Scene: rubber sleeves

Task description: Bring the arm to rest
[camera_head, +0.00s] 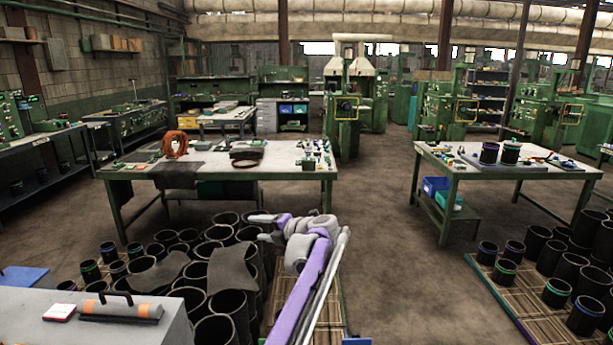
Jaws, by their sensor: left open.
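My left arm, purple and grey, reaches up from the bottom middle of the head view. Its gripper (262,228) points left, with its two grey fingers apart and nothing seen between them. It is in front of the left worktable and over the right side of a crowd of black rubber sleeves (214,331). From this angle I cannot tell how far above the sleeves it is. The arm hides part of the pallet under them. My right gripper is not in view.
A worktable (310,175) with an orange coil (175,144) stands behind the gripper. Another table (440,158) holding two banded sleeves is at right, with a pallet of sleeves (480,255) below. A grey case (60,325) is front left. Floor between the tables is clear.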

